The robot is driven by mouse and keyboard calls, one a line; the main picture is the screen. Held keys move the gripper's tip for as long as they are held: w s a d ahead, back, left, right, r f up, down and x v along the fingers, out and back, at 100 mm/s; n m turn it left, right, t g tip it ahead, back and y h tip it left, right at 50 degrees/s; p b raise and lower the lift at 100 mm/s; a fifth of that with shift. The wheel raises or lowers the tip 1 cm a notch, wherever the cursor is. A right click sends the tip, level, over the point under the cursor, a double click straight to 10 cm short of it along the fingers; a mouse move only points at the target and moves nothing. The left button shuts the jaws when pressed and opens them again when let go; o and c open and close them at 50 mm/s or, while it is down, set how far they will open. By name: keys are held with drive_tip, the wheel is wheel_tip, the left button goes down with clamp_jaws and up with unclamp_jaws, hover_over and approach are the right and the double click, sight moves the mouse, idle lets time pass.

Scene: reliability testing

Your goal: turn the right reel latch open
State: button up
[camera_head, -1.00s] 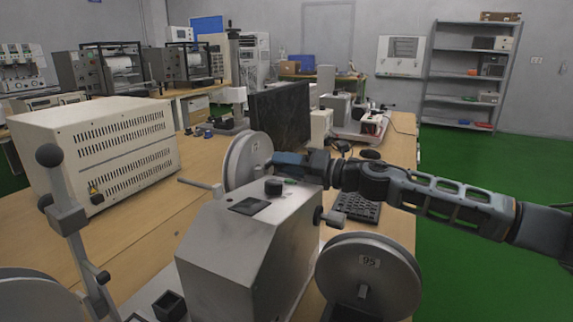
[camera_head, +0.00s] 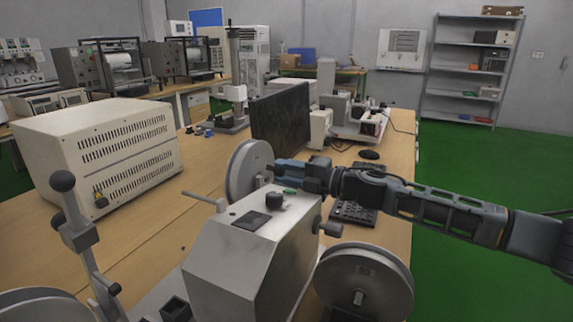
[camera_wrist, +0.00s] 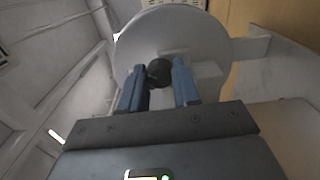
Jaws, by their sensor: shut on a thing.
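The far reel (camera_head: 243,172), a grey disc, stands upright behind the grey machine housing (camera_head: 235,262). My gripper (camera_head: 280,166) reaches in from the right to the middle of this reel's face. In the wrist view the blue fingers (camera_wrist: 159,88) are on both sides of a dark round latch knob (camera_wrist: 160,71) in front of the pale reel disc (camera_wrist: 190,28). The gripper is shut on this knob. In the head view the fingers hide the knob, so its turn angle cannot be told. A second reel (camera_head: 385,290) with a short centre shaft stands at the near right.
A black knob (camera_head: 274,200) sits on the housing top, just below my gripper. A crank handle (camera_head: 205,199) sticks out left. A keyboard (camera_head: 352,214), a monitor (camera_head: 282,120) and a beige cabinet (camera_head: 90,150) stand on the bench. Green floor is clear at right.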

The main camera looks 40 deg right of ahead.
drive_tip(key=m+p, duration=0.4)
drive_tip(key=m, duration=0.2)
drive_tip(key=shift+r, duration=0.1)
drive_tip(key=m+p, duration=0.3)
drive_tip(key=m, duration=0.2)
drive_tip(key=shift+m, duration=0.4)
drive_tip(key=o, duration=1.1)
drive_tip(key=shift+c, duration=0.2)
drive_tip(key=shift+s, duration=0.1)
drive_tip(key=b+v, duration=0.1)
drive_tip(key=v, duration=0.6)
drive_tip(key=shift+s, duration=0.3)
